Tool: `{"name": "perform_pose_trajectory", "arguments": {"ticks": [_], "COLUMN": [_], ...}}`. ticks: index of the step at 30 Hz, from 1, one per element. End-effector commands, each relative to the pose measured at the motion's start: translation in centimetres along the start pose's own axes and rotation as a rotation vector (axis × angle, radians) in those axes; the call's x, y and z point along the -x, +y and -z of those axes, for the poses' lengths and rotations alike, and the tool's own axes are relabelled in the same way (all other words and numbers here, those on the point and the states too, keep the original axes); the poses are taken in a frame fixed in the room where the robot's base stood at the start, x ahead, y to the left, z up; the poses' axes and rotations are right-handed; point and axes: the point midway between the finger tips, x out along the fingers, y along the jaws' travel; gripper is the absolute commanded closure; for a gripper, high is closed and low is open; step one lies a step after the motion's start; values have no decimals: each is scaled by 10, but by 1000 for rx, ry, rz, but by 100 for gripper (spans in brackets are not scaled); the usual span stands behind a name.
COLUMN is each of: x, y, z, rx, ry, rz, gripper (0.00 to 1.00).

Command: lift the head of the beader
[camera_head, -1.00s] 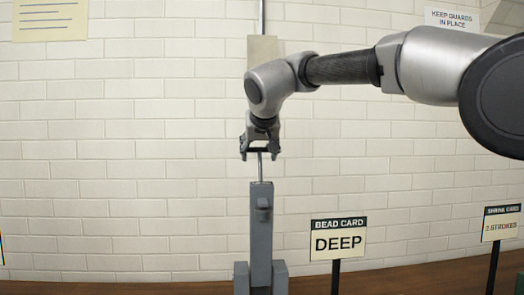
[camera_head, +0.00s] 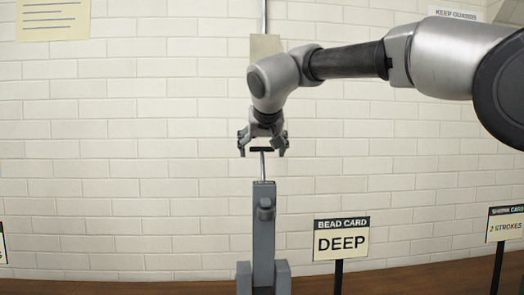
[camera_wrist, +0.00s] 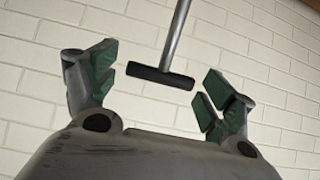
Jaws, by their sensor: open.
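The beader (camera_head: 264,238) is a grey upright machine in the lower middle of the head view. A thin metal rod rises from its top to a short black crossbar handle (camera_head: 262,150). My gripper (camera_head: 262,152) is above the beader with its fingers spread on either side of the handle. In the wrist view, the black crossbar (camera_wrist: 160,76) lies between the two green-padded fingers (camera_wrist: 155,82). Gaps show between the bar's ends and both pads, so the gripper is open and holds nothing. The beader's foot is cut off by the picture's lower edge.
A "BEAD CARD DEEP" sign (camera_head: 341,240) stands right of the beader. A "SHRINK CARD 2 STROKES" sign (camera_head: 505,224) stands at the far right. A white brick wall (camera_head: 130,170) is behind, with a brown wooden surface (camera_head: 130,287) along the bottom.

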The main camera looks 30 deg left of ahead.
Motion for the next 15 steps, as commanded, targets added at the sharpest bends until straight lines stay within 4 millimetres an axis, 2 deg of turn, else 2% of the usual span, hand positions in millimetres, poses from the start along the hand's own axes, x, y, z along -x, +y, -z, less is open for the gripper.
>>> {"name": "perform_pose_trajectory", "arguments": {"ticks": [9,15], "x": [71,98], "y": [0,0], "z": [1,1], "rx": [1,0], "ry": [2,2], "rz": [1,0], "gripper": [16,16]}}
